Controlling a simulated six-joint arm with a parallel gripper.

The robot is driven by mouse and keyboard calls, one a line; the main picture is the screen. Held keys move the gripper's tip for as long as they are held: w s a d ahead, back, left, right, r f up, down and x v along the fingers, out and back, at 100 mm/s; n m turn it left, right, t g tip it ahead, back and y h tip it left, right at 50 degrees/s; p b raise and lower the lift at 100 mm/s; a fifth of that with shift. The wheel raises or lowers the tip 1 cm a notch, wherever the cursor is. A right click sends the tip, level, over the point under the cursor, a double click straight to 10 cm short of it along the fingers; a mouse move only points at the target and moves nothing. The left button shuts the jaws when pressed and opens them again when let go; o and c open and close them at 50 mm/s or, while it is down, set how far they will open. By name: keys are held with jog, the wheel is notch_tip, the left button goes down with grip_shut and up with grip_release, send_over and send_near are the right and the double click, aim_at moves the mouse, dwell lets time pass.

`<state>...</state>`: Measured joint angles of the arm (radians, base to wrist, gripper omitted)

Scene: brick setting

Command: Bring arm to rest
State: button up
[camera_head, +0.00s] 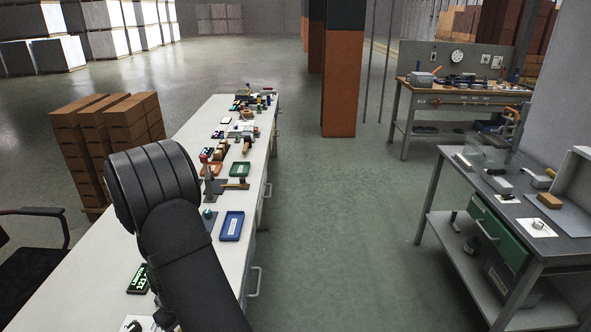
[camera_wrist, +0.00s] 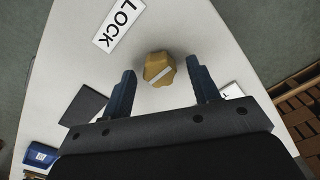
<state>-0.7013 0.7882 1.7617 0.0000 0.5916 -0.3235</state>
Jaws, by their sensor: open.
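My gripper (camera_wrist: 164,92) shows in the wrist view with its two dark blue fingers apart. A yellow-brown faceted knob (camera_wrist: 158,68) with a pale bar across it sits on the white bench top, ahead of the fingers and in line with the gap between them. Nothing shows between the fingertips themselves. In the head view my dark arm covers part of the long white bench (camera_head: 235,118), and my gripper is hidden there.
The bench holds a blue tray (camera_head: 232,226), a green tray (camera_head: 240,170) and several small parts. A "LOCK" label (camera_wrist: 119,25) lies near the knob. Brick stacks (camera_head: 106,135) stand left. A grey workbench (camera_head: 432,215) stands right. The aisle between is clear.

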jog(key=m, duration=0.6)
jog(key=shift+m, duration=0.4)
jog(key=o, duration=1)
jog(key=a+r+n, duration=1.3)
jog(key=a+r, duration=0.2)
jog(key=r, duration=0.4)
notch_tip(320, 180, down, 10)
